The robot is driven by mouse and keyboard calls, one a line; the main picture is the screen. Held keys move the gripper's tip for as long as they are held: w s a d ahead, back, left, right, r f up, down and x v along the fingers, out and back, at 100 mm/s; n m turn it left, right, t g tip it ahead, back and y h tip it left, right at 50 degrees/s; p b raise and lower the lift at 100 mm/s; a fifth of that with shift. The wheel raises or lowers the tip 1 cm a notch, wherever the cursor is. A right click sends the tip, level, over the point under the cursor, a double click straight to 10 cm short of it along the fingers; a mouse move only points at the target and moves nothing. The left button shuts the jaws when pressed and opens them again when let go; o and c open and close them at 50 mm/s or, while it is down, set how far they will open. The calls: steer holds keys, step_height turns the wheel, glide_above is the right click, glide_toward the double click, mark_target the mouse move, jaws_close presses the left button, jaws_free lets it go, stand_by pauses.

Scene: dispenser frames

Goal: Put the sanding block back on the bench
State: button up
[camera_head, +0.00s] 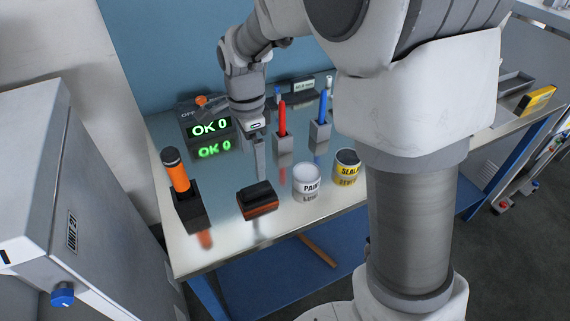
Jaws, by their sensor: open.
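The sanding block (257,197), with a black top and a brown-orange lower part, is at the front of the glossy bench (222,238). It appears to rest on the bench top. My gripper (259,172) points down just behind and above the block, with its fingers seen nearly edge-on. It is open, and nothing shows between the fingers. I cannot tell whether a fingertip touches the block.
An orange-handled tool in a black holder (188,208) stands left of the block. A paint can (307,181) and a sealant can (347,164) stand right. Red (282,118) and blue (322,108) tools stand behind, beside an "OK 0" display (209,128). My arm hides the bench's middle right.

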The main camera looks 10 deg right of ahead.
steer(key=s+d+r+n+t, duration=0.2)
steer(key=s+d+r+n, duration=0.4)
steer(key=s, duration=0.3)
steer(key=s+d+r+n+t, duration=0.3)
steer(key=s+d+r+n, duration=0.2)
steer(key=s+n, duration=0.3)
steer(key=shift+s+d+r+n+t, duration=0.3)
steer(key=shift+s+d+r+n, duration=0.1)
steer(key=shift+s+d, duration=0.4)
steer(key=shift+a, duration=0.1)
steer(key=shift+c, duration=0.3)
